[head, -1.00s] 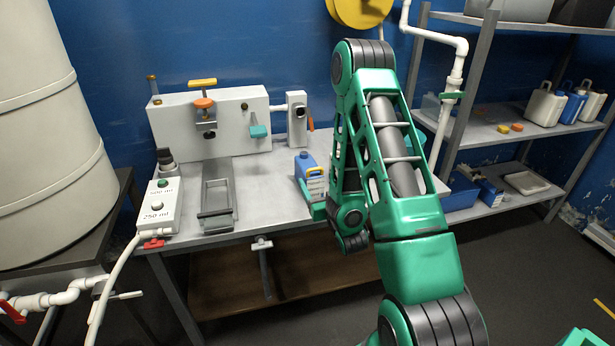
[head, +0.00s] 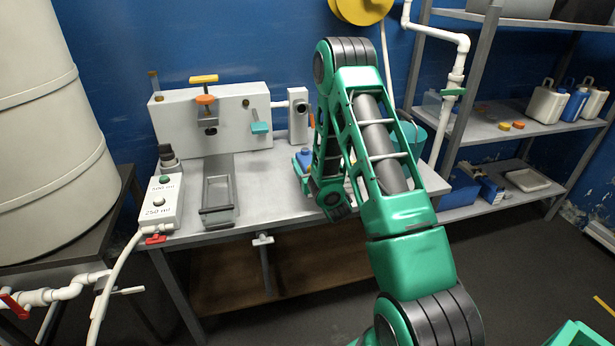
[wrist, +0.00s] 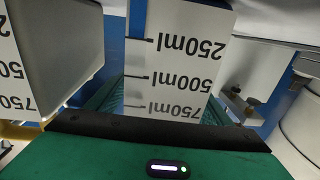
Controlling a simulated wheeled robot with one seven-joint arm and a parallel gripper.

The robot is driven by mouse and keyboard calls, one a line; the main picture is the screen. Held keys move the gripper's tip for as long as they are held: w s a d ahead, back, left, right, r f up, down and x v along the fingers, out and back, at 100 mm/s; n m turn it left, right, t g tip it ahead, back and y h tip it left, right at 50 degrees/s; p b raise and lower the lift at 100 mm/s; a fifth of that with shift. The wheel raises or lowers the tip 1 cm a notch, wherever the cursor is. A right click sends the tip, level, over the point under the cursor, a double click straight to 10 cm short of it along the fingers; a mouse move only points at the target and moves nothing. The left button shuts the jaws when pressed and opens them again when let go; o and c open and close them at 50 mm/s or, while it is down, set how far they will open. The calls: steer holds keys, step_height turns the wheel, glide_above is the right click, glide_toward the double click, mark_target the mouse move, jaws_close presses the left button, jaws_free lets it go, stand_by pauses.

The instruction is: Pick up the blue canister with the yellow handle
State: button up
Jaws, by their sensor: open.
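The blue canister (head: 306,155) stands on the workbench, left of my arm. Only its top part shows in the head view; the arm and gripper hide the rest. In the wrist view a blue canister (wrist: 185,50) with a white scale label appears upside down and very close in front of my gripper (wrist: 160,108). Green finger parts show at both sides of the label, so the gripper is open around or right beside it; contact cannot be told. A second labelled container (wrist: 50,60) is at the left edge, with a bit of yellow below it. The yellow handle is not clearly visible.
The workbench (head: 265,195) carries a white apparatus (head: 230,130), a metal tray (head: 220,195) and a control box (head: 160,203) on its left. A teal bucket (head: 415,135) is behind my arm. Shelves (head: 490,135) at the right hold white and blue canisters.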

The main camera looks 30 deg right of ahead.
steer(key=shift+w, duration=0.1)
steer(key=shift+c, duration=0.5)
jaws_close()
steer(key=shift+r, duration=0.1)
